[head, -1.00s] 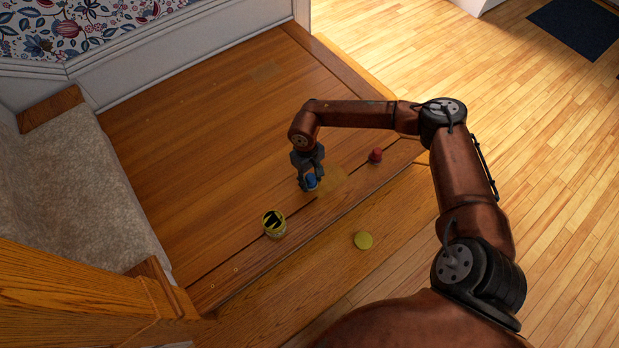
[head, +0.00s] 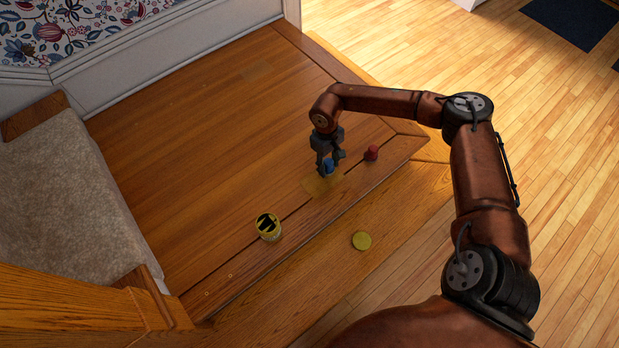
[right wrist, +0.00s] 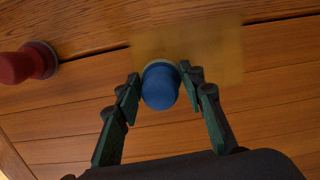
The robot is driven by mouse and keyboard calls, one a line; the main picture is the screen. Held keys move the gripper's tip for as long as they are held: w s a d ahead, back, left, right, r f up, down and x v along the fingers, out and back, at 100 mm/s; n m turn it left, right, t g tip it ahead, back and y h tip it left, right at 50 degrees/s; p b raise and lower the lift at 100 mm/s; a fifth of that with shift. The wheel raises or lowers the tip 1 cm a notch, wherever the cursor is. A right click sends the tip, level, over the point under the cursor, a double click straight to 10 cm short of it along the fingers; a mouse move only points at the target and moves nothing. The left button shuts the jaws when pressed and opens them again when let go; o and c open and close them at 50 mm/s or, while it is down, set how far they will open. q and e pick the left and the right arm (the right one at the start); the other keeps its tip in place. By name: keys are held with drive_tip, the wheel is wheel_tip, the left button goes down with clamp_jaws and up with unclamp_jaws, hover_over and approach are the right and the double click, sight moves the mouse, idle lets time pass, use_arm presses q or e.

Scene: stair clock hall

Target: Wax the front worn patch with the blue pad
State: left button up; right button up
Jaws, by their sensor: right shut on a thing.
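The blue pad (head: 328,167) has a round blue knob, and my right gripper (head: 327,163) is shut on it. In the right wrist view the blue pad (right wrist: 160,87) sits between both fingertips, over the near edge of the front worn patch (right wrist: 205,52). That patch is a paler, yellowish rectangle on the wooden landing. In the head view the front worn patch (head: 318,188) shows below and around the pad. The pad looks to be on or just above the wood; I cannot tell if it touches. My left gripper is out of the picture.
A red-knobbed pad (head: 371,153) stands right of my right gripper; it shows in the wrist view (right wrist: 24,65). A fainter patch (head: 257,70) lies at the back. The landing's front edge is close.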

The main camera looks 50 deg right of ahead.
drive_tip(key=d, duration=0.2)
drive_tip(key=d+b, duration=0.1)
drive_tip(key=shift+s+d+f, duration=0.1)
drive_tip(key=shift+s, duration=0.2)
drive_tip(key=shift+s+d+r, duration=0.1)
drive_tip(key=shift+d+r, duration=0.1)
drive_tip(key=shift+r, duration=0.1)
drive_tip(key=shift+r+p, duration=0.4)
drive_tip(key=shift+r, duration=0.55)
drive_tip(key=shift+a+r+p, duration=0.1)
drive_tip(key=shift+r+p, duration=0.2)
drive_tip(key=shift+r, duration=0.45)
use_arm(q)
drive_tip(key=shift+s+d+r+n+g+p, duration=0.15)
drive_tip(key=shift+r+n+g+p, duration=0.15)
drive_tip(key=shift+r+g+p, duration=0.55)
use_arm(e)
drive_tip(key=shift+r, duration=2.15)
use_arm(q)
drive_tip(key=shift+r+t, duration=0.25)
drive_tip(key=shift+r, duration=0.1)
